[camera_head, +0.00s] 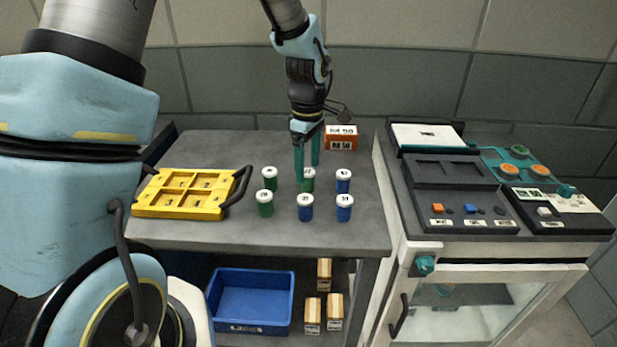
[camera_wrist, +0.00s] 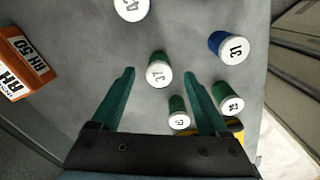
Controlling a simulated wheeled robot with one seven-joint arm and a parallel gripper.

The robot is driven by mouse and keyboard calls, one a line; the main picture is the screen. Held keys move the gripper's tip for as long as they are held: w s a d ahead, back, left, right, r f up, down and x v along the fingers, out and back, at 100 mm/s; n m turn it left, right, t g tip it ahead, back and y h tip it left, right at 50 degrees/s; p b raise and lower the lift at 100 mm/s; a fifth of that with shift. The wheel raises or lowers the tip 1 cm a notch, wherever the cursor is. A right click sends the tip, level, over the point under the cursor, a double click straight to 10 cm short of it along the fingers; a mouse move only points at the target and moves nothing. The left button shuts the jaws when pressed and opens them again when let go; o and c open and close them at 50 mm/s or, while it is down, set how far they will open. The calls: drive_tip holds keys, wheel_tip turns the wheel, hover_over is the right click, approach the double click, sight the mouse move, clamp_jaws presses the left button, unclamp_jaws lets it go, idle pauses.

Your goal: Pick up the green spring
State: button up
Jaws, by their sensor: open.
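Three green springs show as short green cylinders with white numbered caps. One (camera_head: 308,185) stands in the middle of the back row; in the wrist view it (camera_wrist: 159,72) appears between my fingertips. The other two stand to the left, a back one (camera_head: 269,183) and a front one (camera_head: 265,208). The wrist view shows them too, the back one (camera_wrist: 178,104) and the front one (camera_wrist: 222,92). My gripper (camera_head: 307,171) points down over the middle green spring, open and empty. Its fingers partly cover that spring in the head view. I cannot tell whether they touch it.
Three blue cylinders (camera_head: 343,186) with white caps stand close by at the right and front. A yellow tray (camera_head: 183,211) lies left on the grey table (camera_head: 230,238). An orange box (camera_head: 341,143) stands behind. A bench with dark panels (camera_head: 459,232) adjoins at right.

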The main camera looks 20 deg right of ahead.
sight(308, 171)
drive_tip(key=shift+f+p, duration=0.35)
drive_tip(key=shift+f, duration=1.25)
clamp_jaws()
